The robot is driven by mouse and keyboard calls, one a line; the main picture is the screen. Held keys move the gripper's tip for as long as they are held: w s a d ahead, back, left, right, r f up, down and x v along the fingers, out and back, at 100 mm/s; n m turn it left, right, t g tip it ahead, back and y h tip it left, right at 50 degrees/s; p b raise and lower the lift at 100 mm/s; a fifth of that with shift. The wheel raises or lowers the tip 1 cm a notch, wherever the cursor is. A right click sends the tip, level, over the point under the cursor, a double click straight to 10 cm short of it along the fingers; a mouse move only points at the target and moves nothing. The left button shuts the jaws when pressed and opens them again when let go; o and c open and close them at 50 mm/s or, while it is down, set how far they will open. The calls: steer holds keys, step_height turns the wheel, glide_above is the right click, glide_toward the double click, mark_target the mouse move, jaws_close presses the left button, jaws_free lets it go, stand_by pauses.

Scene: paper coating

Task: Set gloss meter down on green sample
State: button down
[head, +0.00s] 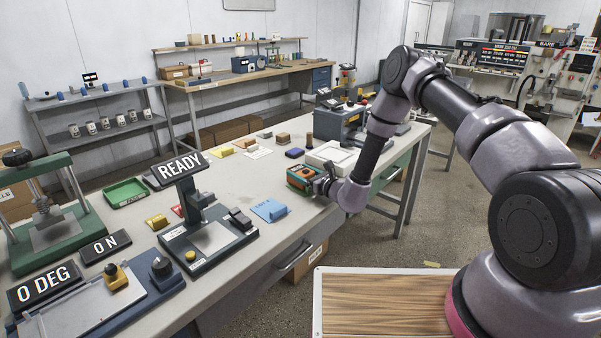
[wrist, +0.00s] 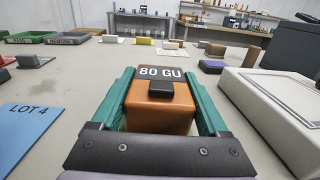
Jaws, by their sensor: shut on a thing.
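The gloss meter is an orange box with a dark top reading 80 GU (wrist: 160,100). It also shows in the head view (head: 303,172), over the right part of the bench. My gripper (wrist: 160,95) is shut on it, with one teal finger along each side. I cannot tell whether the meter touches the surface below it. A blue sheet marked LOT 4 (head: 268,210) lies left of my gripper and also shows in the wrist view (wrist: 24,135).
A white framed panel (wrist: 275,105) lies close to the right of my gripper, and a purple block (head: 294,153) is beyond it. A READY stand (head: 207,235) is to the left. A green tray (head: 125,192) stands farther left.

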stand_by(0.4)
jaws_free()
steer(key=shift+d, duration=0.1)
